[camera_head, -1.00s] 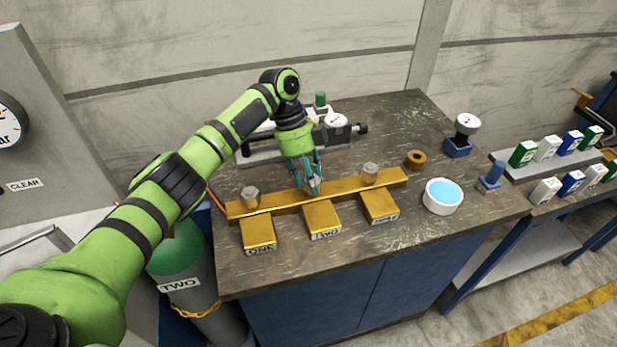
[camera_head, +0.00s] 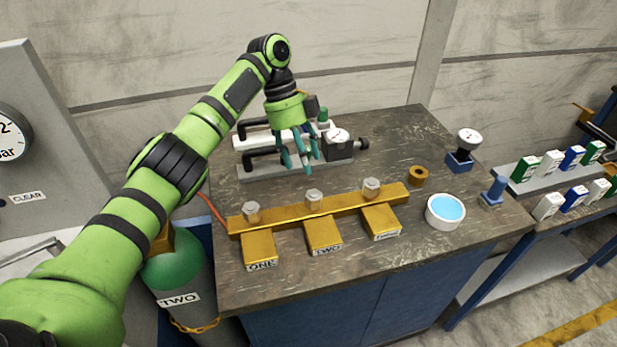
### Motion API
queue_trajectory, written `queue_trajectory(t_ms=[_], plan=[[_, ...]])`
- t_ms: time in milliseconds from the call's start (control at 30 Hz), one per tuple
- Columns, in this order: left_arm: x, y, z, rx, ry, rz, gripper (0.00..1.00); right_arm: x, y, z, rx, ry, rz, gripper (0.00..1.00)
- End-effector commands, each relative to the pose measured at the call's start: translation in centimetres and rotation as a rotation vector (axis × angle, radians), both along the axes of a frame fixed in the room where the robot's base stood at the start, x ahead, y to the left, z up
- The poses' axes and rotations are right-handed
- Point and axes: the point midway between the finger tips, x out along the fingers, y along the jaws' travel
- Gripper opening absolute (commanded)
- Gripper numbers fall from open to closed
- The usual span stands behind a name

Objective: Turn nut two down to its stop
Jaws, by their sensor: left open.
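A gold bar (camera_head: 283,214) with three gold blocks labelled ONE, TWO and a third lies on the dark bench top. Nut two (camera_head: 314,199) is a grey hex nut on the bar above the block labelled TWO (camera_head: 323,234). Nut one (camera_head: 252,212) is at its left and nut three (camera_head: 371,187) at its right. Whether nut two sits at its stop I cannot tell. My left gripper (camera_head: 304,162) is open and empty, fingers pointing down, above and behind nut two and clear of it. My right gripper does not show.
At the right are a brass ring (camera_head: 418,175), a white dish with blue liquid (camera_head: 445,211), a gauge on a blue base (camera_head: 464,151) and a blue post (camera_head: 494,190). Bench front is clear.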

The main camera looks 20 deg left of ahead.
Motion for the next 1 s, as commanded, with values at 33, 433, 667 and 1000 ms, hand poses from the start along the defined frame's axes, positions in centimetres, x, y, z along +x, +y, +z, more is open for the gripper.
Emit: queue_trajectory(t_ms=[33,433,667,1000], plan=[[0.2,0.2,0.9,-0.001,-0.002,0.000,0.59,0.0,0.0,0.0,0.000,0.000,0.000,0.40],[0.5,0.9,2.8,-0.001,-0.001,-0.003,0.59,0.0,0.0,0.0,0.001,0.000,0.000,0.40],[0.5,0.9,2.7,-0.001,0.000,-0.002,0.59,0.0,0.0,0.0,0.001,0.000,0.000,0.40],[0.5,0.9,7.6,-0.001,0.000,-0.002,0.59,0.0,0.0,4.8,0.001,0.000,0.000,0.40]])
